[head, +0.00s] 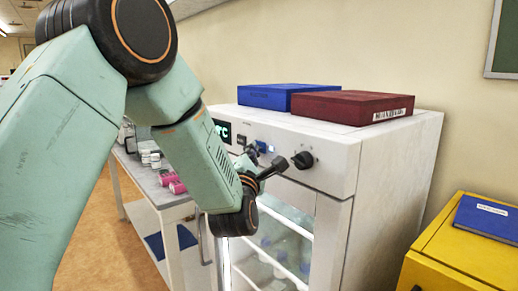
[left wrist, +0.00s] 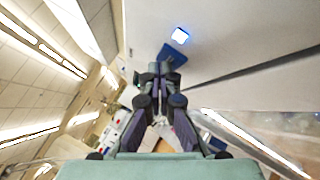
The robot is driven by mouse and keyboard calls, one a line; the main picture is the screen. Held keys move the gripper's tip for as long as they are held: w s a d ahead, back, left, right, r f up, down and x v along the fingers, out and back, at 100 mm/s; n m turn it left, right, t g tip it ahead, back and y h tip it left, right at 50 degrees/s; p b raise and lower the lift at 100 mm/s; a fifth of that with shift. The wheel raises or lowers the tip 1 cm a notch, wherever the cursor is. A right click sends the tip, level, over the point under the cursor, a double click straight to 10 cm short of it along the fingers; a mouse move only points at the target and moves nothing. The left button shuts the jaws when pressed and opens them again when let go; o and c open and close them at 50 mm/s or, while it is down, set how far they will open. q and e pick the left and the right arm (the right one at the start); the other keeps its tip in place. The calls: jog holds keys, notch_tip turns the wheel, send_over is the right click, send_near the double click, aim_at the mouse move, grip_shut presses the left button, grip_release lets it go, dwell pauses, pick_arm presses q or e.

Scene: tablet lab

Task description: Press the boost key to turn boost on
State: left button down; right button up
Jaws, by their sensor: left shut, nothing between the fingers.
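The white cabinet (head: 325,165) has a control panel along its top front. A small blue key (head: 262,147), which looks like the boost key, sits on the panel between the display and a black knob. Its label is too small to read. My left gripper (head: 283,164) is shut and empty, in front of the panel below the key. In the left wrist view its fingertips (left wrist: 161,68) overlap the blue part; I cannot tell whether they touch it.
A black knob (head: 303,160) sticks out right of the key. A green-lit display (head: 222,131) is at the left. Blue (head: 275,96) and dark red (head: 345,106) boxes lie on the cabinet. A yellow cabinet (head: 455,245) stands at right, a bench (head: 150,187) at left.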

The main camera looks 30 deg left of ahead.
pick_arm(q)
jog(key=shift+s+a, duration=0.15)
jog(key=shift+s, duration=0.45)
jog(key=s+a, duration=0.2)
jog(key=s, duration=0.3)
jog(key=shift+s+a, duration=0.2)
jog(key=shift+s, duration=0.1)
jog(key=shift+d, duration=0.1)
dwell(0.3)
dwell(0.6)
jog(key=c, duration=2.1)
grip_release()
